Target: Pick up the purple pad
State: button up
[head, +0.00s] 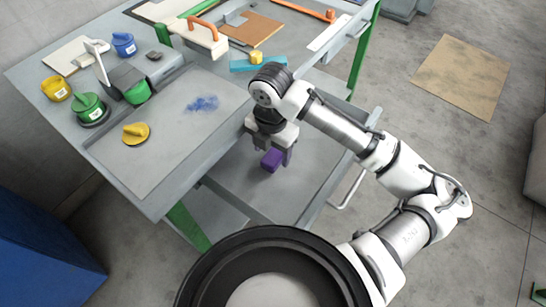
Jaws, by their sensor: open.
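The purple pad (271,160) is a small block seen just below my gripper (271,154), over the grey lower shelf (235,183) of the workbench. My gripper points down beside the bench top's right edge. Its fingers are open, one on the left and one on the right of the pad. The view does not show whether the fingers touch the pad or whether the pad rests on the shelf.
The bench top (168,150) holds yellow, green and blue knob-like items, a yellow piece (136,133) and a blue smudge (203,103). A tool with an orange handle (203,28) lies at the back. A cardboard sheet (462,75) lies on the floor at right.

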aim_at(273, 158)
jog(key=shift+f, duration=1.3)
jog(key=c, duration=1)
jog(key=shift+c, duration=0.4)
jog(key=shift+r, duration=0.1)
notch_tip(273, 158, up, 20)
jog(key=shift+p, duration=0.3)
jog(key=o, duration=0.5)
jog(key=c, duration=0.4)
jog(key=shift+w+d, duration=0.1)
